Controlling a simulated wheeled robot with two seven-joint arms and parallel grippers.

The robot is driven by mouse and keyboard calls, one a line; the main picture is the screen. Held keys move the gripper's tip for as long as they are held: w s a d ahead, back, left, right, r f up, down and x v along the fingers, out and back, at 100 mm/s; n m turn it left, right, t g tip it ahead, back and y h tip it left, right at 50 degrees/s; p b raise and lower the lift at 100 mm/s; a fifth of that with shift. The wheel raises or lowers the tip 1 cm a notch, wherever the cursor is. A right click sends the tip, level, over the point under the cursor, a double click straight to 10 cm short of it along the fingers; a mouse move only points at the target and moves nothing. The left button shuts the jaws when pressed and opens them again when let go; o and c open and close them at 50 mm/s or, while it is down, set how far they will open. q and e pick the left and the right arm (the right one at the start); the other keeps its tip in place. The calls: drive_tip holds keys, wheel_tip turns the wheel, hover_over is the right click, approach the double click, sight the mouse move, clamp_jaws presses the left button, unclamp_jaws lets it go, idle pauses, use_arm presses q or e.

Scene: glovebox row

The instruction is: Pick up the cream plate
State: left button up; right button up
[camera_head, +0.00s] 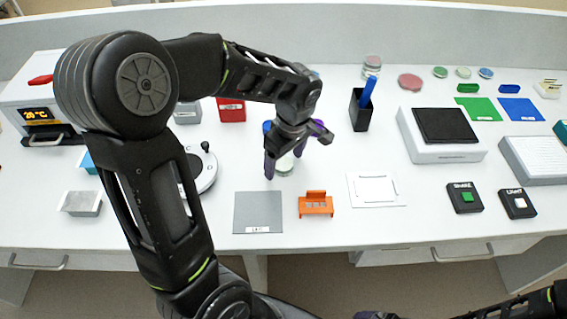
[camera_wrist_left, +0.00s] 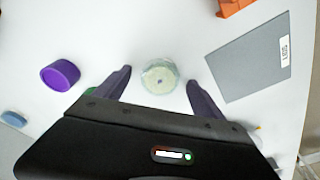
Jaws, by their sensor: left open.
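A round pale cream-green dish (camera_wrist_left: 160,77), which looks like the cream plate, lies on the white bench in the left wrist view. In the head view the dish (camera_head: 285,168) shows partly below my left gripper (camera_head: 292,158). That gripper is open, pointing down, with one dark finger on each side of the dish. In the left wrist view the gripper (camera_wrist_left: 159,76) has a visible gap between each finger and the dish. Whether the fingertips are down at the dish's height is hard to tell. Only part of my right arm shows at the lower right, its jaws unclear.
A purple cap (camera_wrist_left: 60,76) lies beside the gripper. An orange holder (camera_head: 316,204) and a grey mat (camera_head: 258,212) lie in front. A black pen cup (camera_head: 360,112) stands to the right, and a white round device (camera_head: 203,170) to the left, partly behind my arm.

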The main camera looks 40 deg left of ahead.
use_arm(q)
drive_tip(key=shift+c, duration=0.2)
idle(0.3)
drive_tip(key=c, duration=1.4)
